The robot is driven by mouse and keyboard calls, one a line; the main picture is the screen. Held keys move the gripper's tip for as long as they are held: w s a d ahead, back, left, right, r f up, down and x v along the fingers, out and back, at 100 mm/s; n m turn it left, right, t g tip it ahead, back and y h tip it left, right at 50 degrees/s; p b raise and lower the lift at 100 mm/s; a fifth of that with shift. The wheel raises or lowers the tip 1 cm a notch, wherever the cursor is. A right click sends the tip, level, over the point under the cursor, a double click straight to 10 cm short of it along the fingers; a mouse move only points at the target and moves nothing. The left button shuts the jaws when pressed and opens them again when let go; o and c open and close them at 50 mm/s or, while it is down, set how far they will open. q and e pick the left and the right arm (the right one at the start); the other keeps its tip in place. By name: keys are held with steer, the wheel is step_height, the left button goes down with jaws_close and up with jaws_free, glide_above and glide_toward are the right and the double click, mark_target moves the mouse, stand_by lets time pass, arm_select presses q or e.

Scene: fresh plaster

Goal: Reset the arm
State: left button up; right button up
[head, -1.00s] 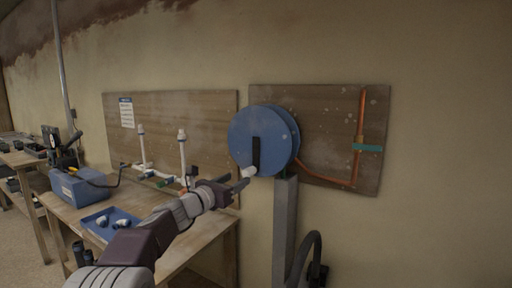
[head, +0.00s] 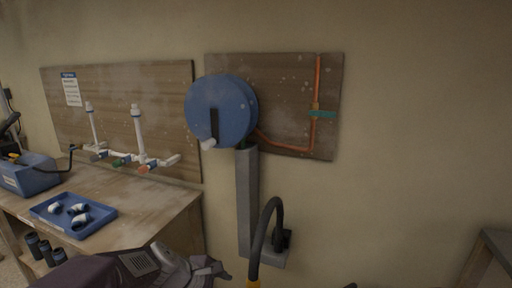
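My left arm shows at the bottom of the head view, low in front of the workbench. Its gripper (head: 210,270) is near the bottom edge, below and apart from the blue hose reel; I cannot make out whether its fingers are open or shut. The blue reel (head: 220,108) is mounted on a grey post (head: 247,200) and has a black crank arm with a white handle (head: 208,144). My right gripper is not in view.
The wooden workbench (head: 150,200) at left holds a blue tray (head: 72,214) with white fittings and a blue toolbox (head: 30,175). White pipes (head: 139,130) stand before a wooden board. A black hose (head: 268,225) curves by the post. Another table edge (head: 495,245) is at right.

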arm_select(q)
steer(key=s+a+f+m+g+y, duration=0.2)
steer(key=s+a+f+m, duration=0.25)
steer(key=s+m, duration=0.25)
steer(key=s+a+f+m+g+y, duration=0.2)
steer(key=s+a+f+m, duration=0.25)
steer(key=s+m, duration=0.3)
step_height(320, 180, up, 18)
steer(key=m+p, duration=0.1)
steer(key=p, duration=1.7)
steer(key=shift+w+d+y+p, duration=0.2)
steer(key=shift+y+p, duration=0.1)
steer(key=shift+f, duration=0.1)
